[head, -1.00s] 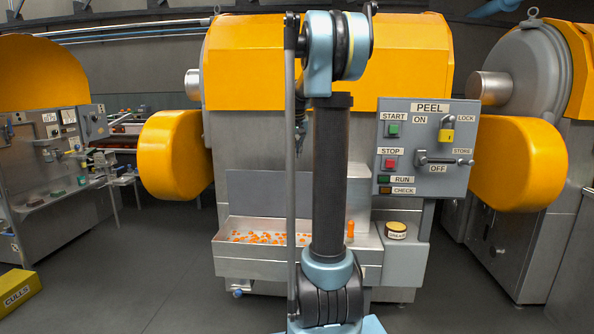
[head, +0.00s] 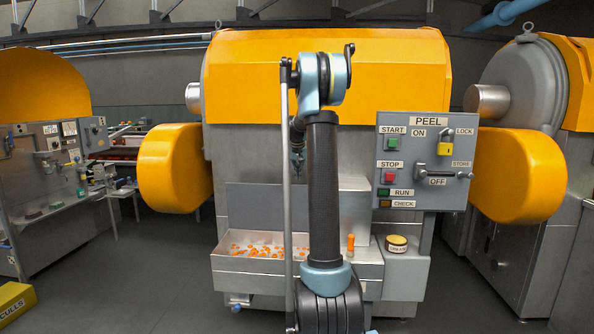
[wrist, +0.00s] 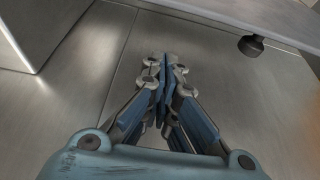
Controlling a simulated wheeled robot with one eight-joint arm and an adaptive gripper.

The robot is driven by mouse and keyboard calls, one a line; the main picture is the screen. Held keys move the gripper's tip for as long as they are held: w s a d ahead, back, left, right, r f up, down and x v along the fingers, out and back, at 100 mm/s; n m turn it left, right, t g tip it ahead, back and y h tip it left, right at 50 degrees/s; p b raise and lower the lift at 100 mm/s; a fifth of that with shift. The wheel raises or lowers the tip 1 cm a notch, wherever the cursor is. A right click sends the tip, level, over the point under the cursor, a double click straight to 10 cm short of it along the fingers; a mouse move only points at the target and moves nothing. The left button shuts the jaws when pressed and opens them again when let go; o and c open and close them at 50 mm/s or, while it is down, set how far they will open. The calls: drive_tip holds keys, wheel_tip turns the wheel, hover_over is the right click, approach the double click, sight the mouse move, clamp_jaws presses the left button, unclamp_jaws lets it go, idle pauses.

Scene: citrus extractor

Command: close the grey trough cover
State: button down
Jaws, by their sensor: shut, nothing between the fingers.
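The grey trough cover (head: 267,208) appears as a flat grey panel standing upright against the steel front of the middle machine, behind the trough. The steel trough (head: 250,270) below it is uncovered and holds scattered orange pieces. My arm hides the right part of the cover and trough. My gripper (head: 298,165) is small and partly hidden beside my arm, above the cover in the picture. In the wrist view my gripper (wrist: 165,72) has its fingers together and empty, with steel surfaces beyond. A dark knob (wrist: 251,45) shows near a grey edge; I cannot tell what it belongs to.
An upright orange peg (head: 350,243) stands at the trough's right end. A round tin (head: 396,243) sits on the ledge beside it. The PEEL control panel (head: 425,160) with a yellow padlock (head: 445,144) juts out at right. Yellow round housings (head: 175,168) flank the machine.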

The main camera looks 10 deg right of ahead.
drive_tip(key=shift+s+a+f, duration=0.3)
drive_tip(key=shift+s+f, duration=0.3)
drive_tip(key=shift+s, duration=0.15)
drive_tip(key=shift+s+a+f, duration=0.25)
drive_tip(key=shift+s+f, duration=0.3)
drive_tip(key=shift+s, duration=0.2)
